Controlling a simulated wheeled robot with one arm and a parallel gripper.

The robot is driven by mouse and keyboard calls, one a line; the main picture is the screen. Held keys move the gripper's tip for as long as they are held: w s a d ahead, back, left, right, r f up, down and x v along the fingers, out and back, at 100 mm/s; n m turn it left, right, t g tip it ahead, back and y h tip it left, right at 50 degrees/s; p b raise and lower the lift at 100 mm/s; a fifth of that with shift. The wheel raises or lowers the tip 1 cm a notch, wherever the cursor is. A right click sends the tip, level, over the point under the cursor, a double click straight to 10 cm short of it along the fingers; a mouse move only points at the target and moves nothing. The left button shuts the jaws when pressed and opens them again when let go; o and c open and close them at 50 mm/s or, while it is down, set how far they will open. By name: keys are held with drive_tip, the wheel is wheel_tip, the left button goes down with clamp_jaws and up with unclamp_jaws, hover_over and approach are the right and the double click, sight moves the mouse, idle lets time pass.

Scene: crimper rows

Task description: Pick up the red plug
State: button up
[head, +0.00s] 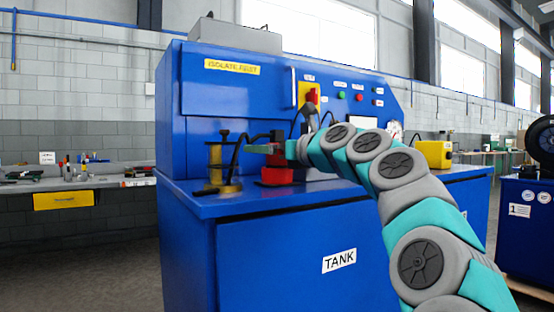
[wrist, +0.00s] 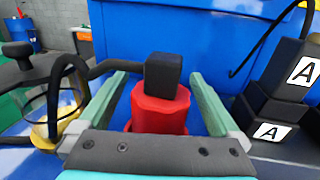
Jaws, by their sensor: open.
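The red plug (wrist: 160,112) stands upright in the wrist view, a red round body with a black block on top and a black cable leaving it to the left. It also shows in the head view as a red round piece (head: 277,176) on the blue tank top. My gripper (wrist: 160,78) is open, with one green finger on each side of the plug. Small gaps show between fingers and plug. In the head view my gripper (head: 262,148) is at the plug's upper part. The plug's lower end is hidden by my gripper's palm in the wrist view.
A clear cylinder with a brass base (head: 216,168) and black knob stands close left of the plug. Black blocks marked A (wrist: 285,90) stand to the right in the wrist view. The blue cabinet wall (head: 240,95) rises behind.

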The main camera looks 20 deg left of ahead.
drive_tip(key=shift+c, duration=0.2)
clamp_jaws()
idle(0.5)
